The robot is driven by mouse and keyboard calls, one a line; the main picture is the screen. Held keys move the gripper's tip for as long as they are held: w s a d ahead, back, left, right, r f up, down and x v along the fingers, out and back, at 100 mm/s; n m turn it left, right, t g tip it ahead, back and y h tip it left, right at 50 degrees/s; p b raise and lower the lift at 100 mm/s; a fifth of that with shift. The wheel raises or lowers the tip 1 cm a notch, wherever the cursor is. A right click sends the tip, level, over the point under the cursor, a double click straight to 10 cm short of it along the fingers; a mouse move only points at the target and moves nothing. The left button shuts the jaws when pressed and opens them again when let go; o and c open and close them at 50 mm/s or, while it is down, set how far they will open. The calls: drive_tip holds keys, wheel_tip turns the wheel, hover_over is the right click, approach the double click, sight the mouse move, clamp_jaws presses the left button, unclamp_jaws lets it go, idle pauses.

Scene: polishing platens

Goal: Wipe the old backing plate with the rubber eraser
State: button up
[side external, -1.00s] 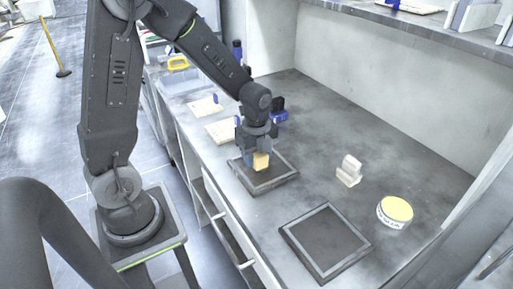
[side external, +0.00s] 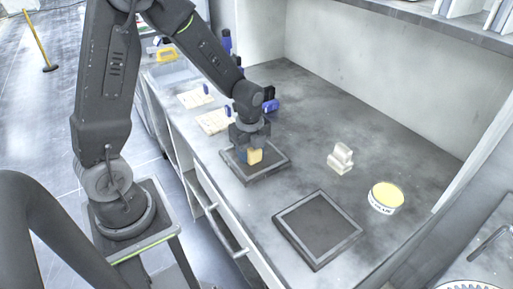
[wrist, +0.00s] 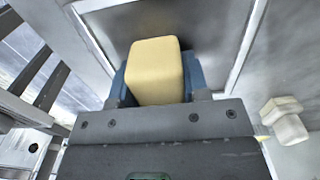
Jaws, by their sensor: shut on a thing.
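My gripper (side external: 250,156) is shut on a yellow block, the rubber eraser (side external: 255,157). In the wrist view the eraser (wrist: 157,75) sits between the blue fingers. A second framed dark plate (side external: 317,228) lies nearer the camera, bare. I cannot tell from looks which plate is the old one.
A pale stepped block (side external: 341,158) and a round tin with a yellow top (side external: 386,197) stand right of the plates. Pale boards (side external: 214,121) with blue pieces lie behind my gripper. A wall bounds the bench at the back. The bench between the plates is clear.

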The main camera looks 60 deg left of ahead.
drive_tip(key=shift+s+r, duration=0.1)
drive_tip(key=shift+s, duration=0.3)
drive_tip(key=shift+r, duration=4.05)
drive_tip(key=shift+w, duration=0.15)
drive_tip(key=w+a+r, duration=0.1)
drive_tip(key=w+a, duration=1)
drive_tip(key=w, duration=0.2)
hover_over(299, 134)
wheel_tip(299, 134, down, 7)
drive_tip(key=shift+r, duration=0.15)
drive_tip(key=shift+f, duration=1.95)
drive_tip(key=shift+f, duration=0.1)
drive_tip(key=o, duration=1)
drive_tip(key=shift+f, duration=0.1)
drive_tip(key=shift+c, duration=0.2)
